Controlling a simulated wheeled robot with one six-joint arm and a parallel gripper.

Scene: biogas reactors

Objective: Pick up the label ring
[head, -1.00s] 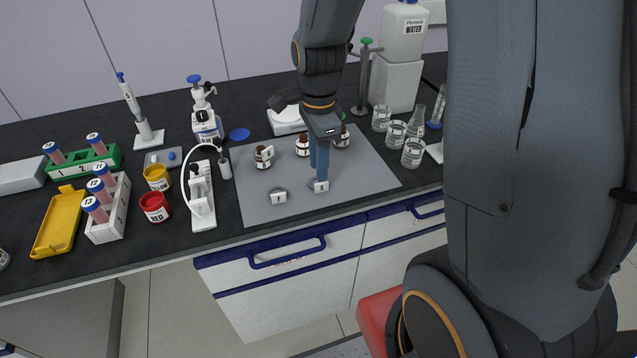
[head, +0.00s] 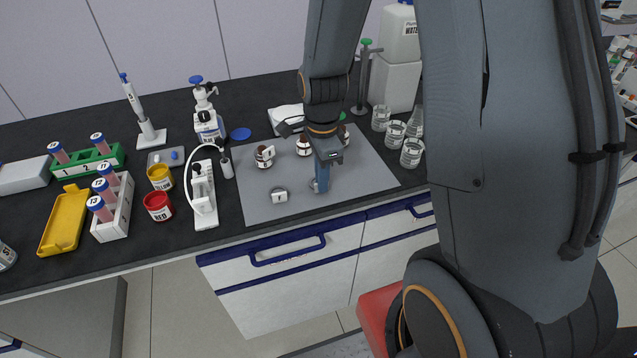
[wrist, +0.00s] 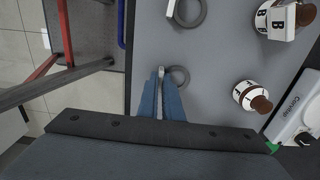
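Two label rings lie on the grey mat (head: 355,188). Each is a dark grey ring with a small white tag standing on its edge. One label ring (head: 279,195) lies free at the mat's front left; it shows at the top of the wrist view (wrist: 187,12). My gripper (head: 321,187) points down over the other, to its right. In the wrist view its blue fingers lie close on both sides of that label ring's (wrist: 181,76) thin tag and appear shut on it. The fingers mostly hide this ring in the head view. It still rests at mat level.
Brown bottles with white labels (head: 265,157) stand behind my gripper on the mat. Glass beakers (head: 411,153) stand to the right. A white stand with a curved tube (head: 204,195) is left of the mat. The mat's front strip is clear.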

